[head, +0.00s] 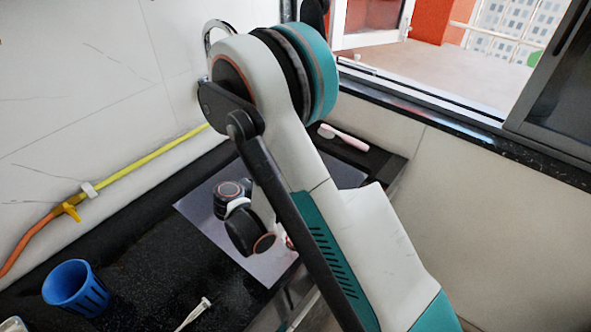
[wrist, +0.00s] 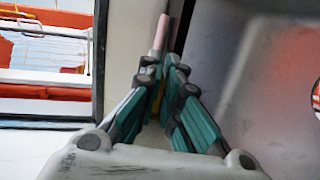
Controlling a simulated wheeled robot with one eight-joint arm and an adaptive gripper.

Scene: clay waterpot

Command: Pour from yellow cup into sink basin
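In the wrist view my gripper (wrist: 160,62) has its two fingers drawn close together, with a narrow gap between the tips. A thin yellow sliver (wrist: 157,100) shows between the fingers; whether it is the yellow cup I cannot tell. No whole yellow cup shows in either view. The grey metal sink basin (wrist: 255,75) fills the right of the wrist view, beside and below the fingers. It also shows in the head view (head: 203,212), set in the black counter and partly covered by my arm. My gripper is hidden in the head view.
A blue cup (head: 75,288) stands on the black counter (head: 150,255) at the lower left. A pink and white brush-like thing (head: 343,137) lies behind the basin. A yellow hose (head: 140,163) runs along the wall. A window ledge (head: 470,133) borders the right.

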